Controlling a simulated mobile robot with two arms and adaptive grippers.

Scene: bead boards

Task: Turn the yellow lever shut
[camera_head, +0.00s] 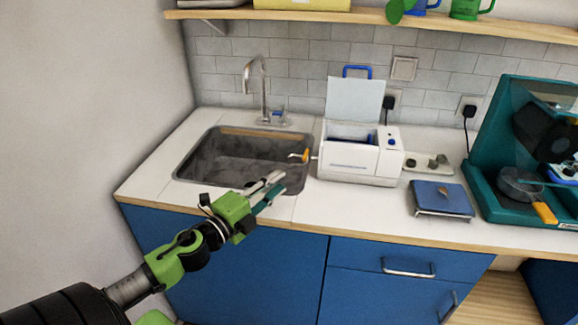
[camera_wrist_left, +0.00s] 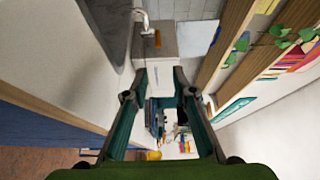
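The yellow lever (camera_head: 306,155) sits on a pale spout at the left side of the white machine (camera_head: 362,173), over the right edge of the sink. My right gripper is in neither view.
The sink (camera_head: 215,185) with a tall faucet (camera_head: 263,88) lies left of the machine, whose lid (camera_head: 353,102) stands open. A blue scale-like box (camera_head: 441,197) and a teal machine (camera_head: 482,190) stand to the right. A shelf (camera_head: 370,17) runs above.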

